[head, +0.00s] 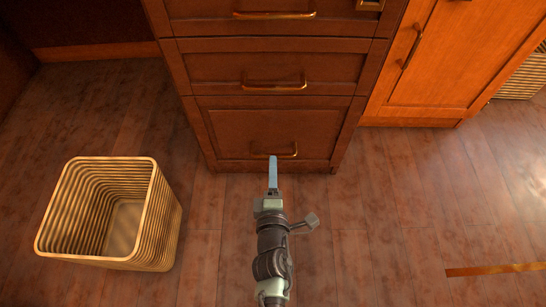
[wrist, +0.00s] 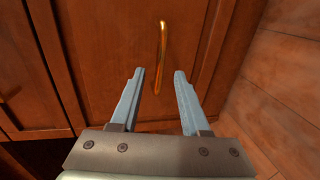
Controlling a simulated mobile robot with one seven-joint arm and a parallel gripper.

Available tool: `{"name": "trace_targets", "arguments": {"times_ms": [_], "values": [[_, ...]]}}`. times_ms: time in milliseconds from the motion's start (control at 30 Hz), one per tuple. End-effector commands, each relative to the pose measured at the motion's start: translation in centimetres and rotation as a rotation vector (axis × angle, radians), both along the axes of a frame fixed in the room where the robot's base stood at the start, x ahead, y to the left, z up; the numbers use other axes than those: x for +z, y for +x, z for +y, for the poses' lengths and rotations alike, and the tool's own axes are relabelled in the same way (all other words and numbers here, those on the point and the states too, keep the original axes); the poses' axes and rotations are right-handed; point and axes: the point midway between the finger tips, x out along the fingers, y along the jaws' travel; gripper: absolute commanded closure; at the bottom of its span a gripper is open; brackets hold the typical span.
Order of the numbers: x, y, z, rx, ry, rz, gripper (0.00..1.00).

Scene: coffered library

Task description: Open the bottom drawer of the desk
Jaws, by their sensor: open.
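The wooden desk (head: 272,88) stands at the top middle of the head view with a stack of drawers. Its bottom drawer (head: 270,128) is closed, flush with the frame, and has a thin brass handle (head: 288,154) low on its front. In the wrist view the handle (wrist: 162,55) runs upright, ahead of my gripper and between the lines of its fingers. My gripper (wrist: 158,72) is open and empty, with its fingertips pointing at the drawer front. In the head view my gripper (head: 273,158) partly covers the handle's left end. I see no contact with the handle.
A woven basket (head: 165,220) stands on the floor at the left. An orange wooden cabinet (head: 440,60) adjoins the desk on the right. A thin wooden strip (head: 495,270) lies at the lower right. The floor before the desk is otherwise clear.

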Motion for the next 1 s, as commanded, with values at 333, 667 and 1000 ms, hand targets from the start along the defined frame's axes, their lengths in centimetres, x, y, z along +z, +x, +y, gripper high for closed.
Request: {"name": "trace_targets", "arguments": {"times_ms": [333,667,1000], "values": [[-1.1,4.9,0.1,0.001,0.001,-0.001,0.54],[-1.1,5.5,0.0,0.000,0.001,0.001,0.54],[-1.1,5.5,0.0,0.000,0.001,0.000,0.99]]}}
